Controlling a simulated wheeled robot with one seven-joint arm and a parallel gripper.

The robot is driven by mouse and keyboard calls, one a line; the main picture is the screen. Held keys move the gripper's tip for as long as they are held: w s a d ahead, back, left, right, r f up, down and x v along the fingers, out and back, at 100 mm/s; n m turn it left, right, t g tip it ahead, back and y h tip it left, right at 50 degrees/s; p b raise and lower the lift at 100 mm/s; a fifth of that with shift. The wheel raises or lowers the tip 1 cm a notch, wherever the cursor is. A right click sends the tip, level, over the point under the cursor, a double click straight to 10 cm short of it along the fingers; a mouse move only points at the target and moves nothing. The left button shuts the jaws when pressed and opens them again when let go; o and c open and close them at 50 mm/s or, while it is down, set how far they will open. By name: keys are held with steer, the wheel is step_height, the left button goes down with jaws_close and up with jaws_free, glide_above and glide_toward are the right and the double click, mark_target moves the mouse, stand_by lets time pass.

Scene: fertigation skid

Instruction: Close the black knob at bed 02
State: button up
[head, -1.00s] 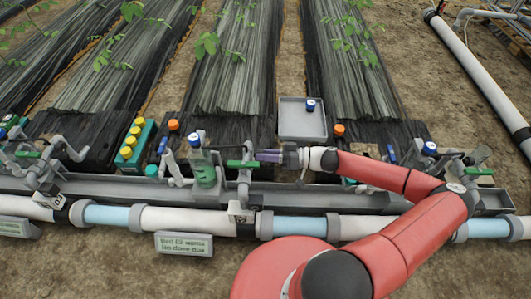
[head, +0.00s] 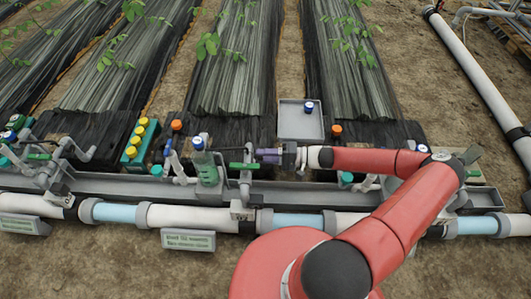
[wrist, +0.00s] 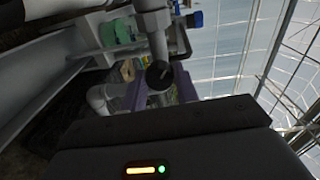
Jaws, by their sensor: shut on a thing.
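The black knob (wrist: 158,75) shows in the wrist view on grey pipework, between the purple fingers of my gripper (wrist: 160,94). My gripper is shut on it. In the head view my gripper (head: 268,155) reaches in from the right, its purple fingertips at the grey riser beside a green lever handle (head: 243,166). The fingers hide the knob there. A sign (head: 188,240) that seems to read Bed 02 stands in front of the white and blue pipe, below and left of the gripper.
A bottle with a blue cap (head: 205,165) stands just left of the riser. A green rack with yellow caps (head: 139,140) is further left. A grey tray (head: 301,121) with a blue-capped item lies behind the gripper. The soil in front of the pipe is mostly clear.

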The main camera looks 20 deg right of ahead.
steer(key=m+p, duration=0.3)
steer(key=m, duration=0.7)
steer(key=shift+w+d+g, duration=0.1)
steer(key=shift+g, duration=0.2)
stand_by(0.4)
steer(key=o, duration=1)
steer(key=v, duration=0.7)
steer(key=shift+d+f, duration=0.1)
steer(key=shift+d, duration=0.3)
